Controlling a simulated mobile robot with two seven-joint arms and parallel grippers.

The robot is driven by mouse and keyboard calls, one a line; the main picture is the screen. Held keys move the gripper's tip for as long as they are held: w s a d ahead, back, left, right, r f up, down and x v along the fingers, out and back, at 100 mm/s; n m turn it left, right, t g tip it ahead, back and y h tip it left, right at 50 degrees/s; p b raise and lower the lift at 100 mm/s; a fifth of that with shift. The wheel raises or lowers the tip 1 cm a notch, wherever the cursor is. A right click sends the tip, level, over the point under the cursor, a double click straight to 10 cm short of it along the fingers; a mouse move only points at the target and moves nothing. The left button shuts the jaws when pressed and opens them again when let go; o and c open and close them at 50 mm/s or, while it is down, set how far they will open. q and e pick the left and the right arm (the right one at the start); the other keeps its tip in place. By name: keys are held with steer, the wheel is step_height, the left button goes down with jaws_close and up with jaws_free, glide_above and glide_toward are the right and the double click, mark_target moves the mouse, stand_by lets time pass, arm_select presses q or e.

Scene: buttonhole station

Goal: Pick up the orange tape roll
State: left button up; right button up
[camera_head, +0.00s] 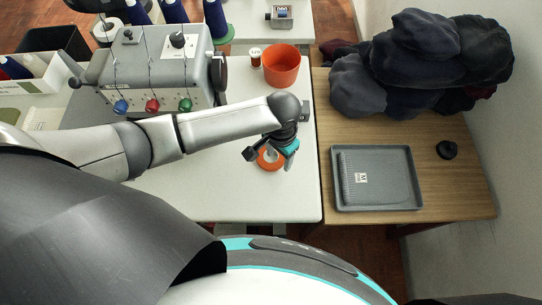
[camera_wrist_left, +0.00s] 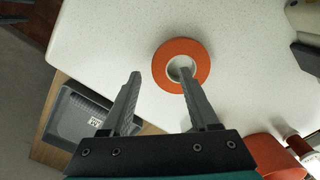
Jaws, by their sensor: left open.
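The orange tape roll (camera_head: 268,164) lies flat on the white table, partly hidden under my left gripper (camera_head: 271,157) in the head view. I cannot tell whether the finger touches the roll. My right gripper does not show.
A grey tray (camera_head: 405,196) and dark cloth heap (camera_head: 425,60) occupy the wooden table at right. White table around the roll is clear.

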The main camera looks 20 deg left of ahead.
arm_select(q)
step_height(320, 180, down, 2)
steer(key=shift+f, duration=0.1)
jaws_close()
stand_by(0.5)
